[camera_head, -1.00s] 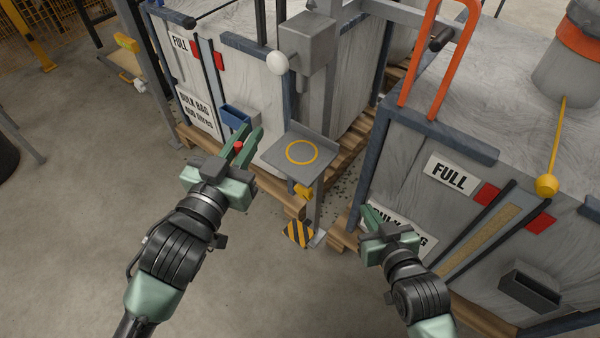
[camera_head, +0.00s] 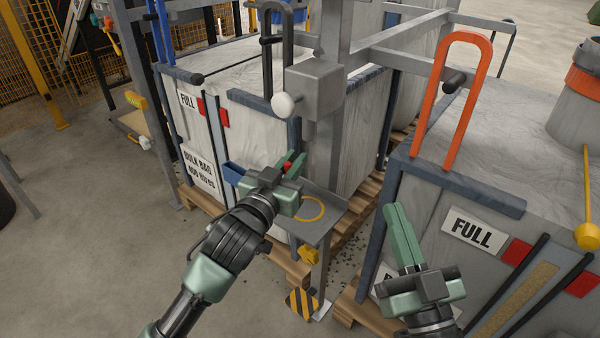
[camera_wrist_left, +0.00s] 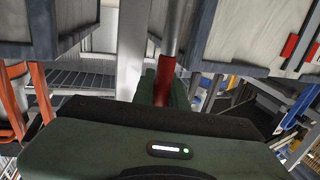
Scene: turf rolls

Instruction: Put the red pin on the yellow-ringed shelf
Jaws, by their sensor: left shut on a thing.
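The red pin (camera_head: 288,166) is between the fingers of my left gripper (camera_head: 290,178), which is shut on it. In the left wrist view, the red pin (camera_wrist_left: 164,82) shows between the green fingers, with a grey rod in line above it. The yellow-ringed shelf (camera_head: 328,226) is a small grey plate on a post. Its yellow ring (camera_head: 323,211) is partly hidden by my left gripper. In the head view, the gripper overlaps the shelf's left side; its height above the plate is unclear. My right gripper (camera_head: 394,212) is empty, its fingers together, beside the right bulk bag.
A grey box with a white knob (camera_head: 286,105) is on the column behind the shelf. An orange handle (camera_head: 430,105) stands on the right bag's frame. A striped block (camera_head: 301,303) is below the shelf.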

